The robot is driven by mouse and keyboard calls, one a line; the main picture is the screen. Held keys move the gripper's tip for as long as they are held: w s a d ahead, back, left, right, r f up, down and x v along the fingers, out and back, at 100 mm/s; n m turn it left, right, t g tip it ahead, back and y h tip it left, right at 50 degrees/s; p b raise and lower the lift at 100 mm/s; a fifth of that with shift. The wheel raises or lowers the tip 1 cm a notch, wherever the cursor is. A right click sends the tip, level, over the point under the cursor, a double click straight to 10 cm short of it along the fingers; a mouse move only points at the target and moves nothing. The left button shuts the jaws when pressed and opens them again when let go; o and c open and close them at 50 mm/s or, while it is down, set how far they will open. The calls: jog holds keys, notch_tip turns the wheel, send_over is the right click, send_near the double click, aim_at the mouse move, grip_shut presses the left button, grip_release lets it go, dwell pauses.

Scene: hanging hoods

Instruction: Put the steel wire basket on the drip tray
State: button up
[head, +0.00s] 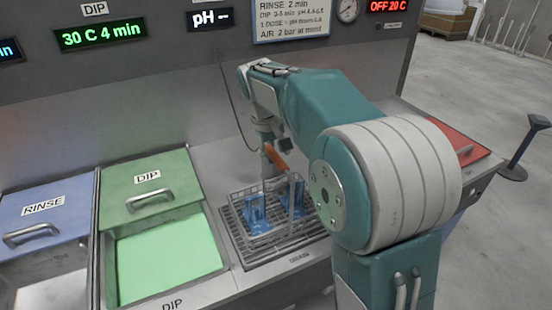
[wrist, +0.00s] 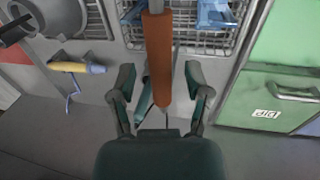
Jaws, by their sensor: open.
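The steel wire basket (head: 262,205) holds blue parts (head: 256,211) and appears to stand upright on the drip tray (head: 262,258), a dark grid in the counter right of the green tank. The basket's upright orange handle (head: 275,156) rises from it. In the wrist view the orange handle (wrist: 158,55) lies between the spread fingers of my gripper (wrist: 162,84), with gaps on both sides. My gripper is open and holds nothing. Part of the basket mesh (wrist: 190,42) shows at the top of the wrist view. My arm hides the counter to the right.
The green dip tank (head: 168,255) is open, its lid (head: 150,188) pushed back. The blue rinse lid (head: 42,222) is at far left, a red lid (head: 462,146) at right. A yellow-handled tool (wrist: 75,67) lies beside the tray in the wrist view. The panel wall stands behind.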

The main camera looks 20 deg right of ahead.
notch_tip(320, 180, up, 10)
jog(key=a, duration=0.2)
jog(key=shift+s, duration=0.25)
jog(key=s+d+f+m+t+y, duration=0.1)
jog(key=s+f, duration=0.4)
jog(key=s, duration=0.8)
jog(key=s+d+f+m+t+y, duration=0.1)
jog(key=s+f+t, duration=0.3)
jog(key=s, duration=0.9)
jog(key=shift+s+d+f, duration=0.2)
jog(key=shift+s+f, duration=0.1)
jog(key=shift+f, duration=0.25)
